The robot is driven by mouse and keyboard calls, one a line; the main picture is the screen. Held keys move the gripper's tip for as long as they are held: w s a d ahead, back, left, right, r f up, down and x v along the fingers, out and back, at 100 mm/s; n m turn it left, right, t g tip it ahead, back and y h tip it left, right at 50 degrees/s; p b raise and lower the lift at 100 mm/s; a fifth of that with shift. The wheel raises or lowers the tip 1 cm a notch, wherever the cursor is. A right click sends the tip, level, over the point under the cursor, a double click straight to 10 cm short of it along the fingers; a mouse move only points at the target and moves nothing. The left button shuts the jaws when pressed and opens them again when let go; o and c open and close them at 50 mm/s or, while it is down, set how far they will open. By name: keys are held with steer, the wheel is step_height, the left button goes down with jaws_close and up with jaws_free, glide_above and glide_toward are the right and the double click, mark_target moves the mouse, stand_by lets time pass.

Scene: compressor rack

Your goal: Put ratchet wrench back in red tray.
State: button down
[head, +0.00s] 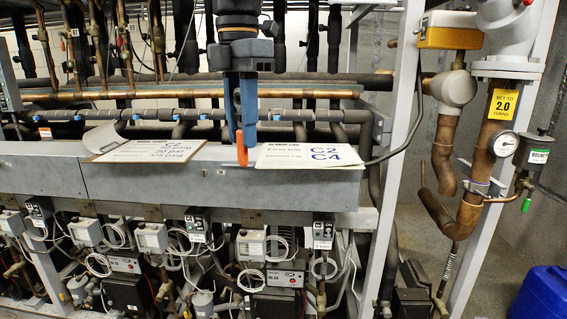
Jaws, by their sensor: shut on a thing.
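My gripper (241,136) points down in front of the grey beam, with its two blue fingers shut on a slim thing. The orange end of this thing, which I take to be the ratchet wrench (242,153), shows at the fingertips. The rest of it is hidden by the fingers, so its full shape cannot be told. I see no red tray in this view.
The long grey beam (135,185) carries a clipboard (140,150) to the left and a white card (308,156) to the right of my gripper. Pipes run behind. A white post (398,120), gauge (504,143) and blue container (543,294) stand at right.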

steer(key=w+d+f+m, duration=0.4)
steer(key=d+f, duration=0.5)
steer(key=f, duration=0.7)
steer(key=w+d+f+m, duration=0.2)
steer(key=d+f+m, duration=0.6)
steer(key=f, duration=0.8)
steer(key=w+d+f+m, duration=0.35)
steer(key=d+f, duration=0.65)
steer(key=f, duration=0.7)
steer(key=s+f+m, duration=0.3)
steer(key=s+m, duration=0.2)
steer(key=m, duration=0.6)
steer(key=shift+s+f, duration=0.2)
steer(key=shift+f, duration=0.05)
